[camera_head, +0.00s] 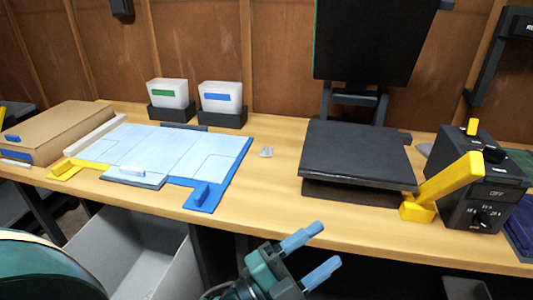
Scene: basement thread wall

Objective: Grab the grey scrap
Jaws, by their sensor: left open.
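The grey scrap (266,152) is a small flat piece lying on the wooden table, between the light blue board and the black flat-topped device. My left gripper (312,255) is in the lower middle of the head view, with two blue fingertips spread apart and nothing between them. It is in front of the table's front edge, below and to the right of the scrap in the picture, well apart from it. My right gripper is not in view.
The light blue board (165,148) with yellow and blue edges lies left of the scrap. The black device (355,155) with a yellow lever (450,182) stands right. Two white bins (220,97) stand behind. A grey open box (125,255) is below the table.

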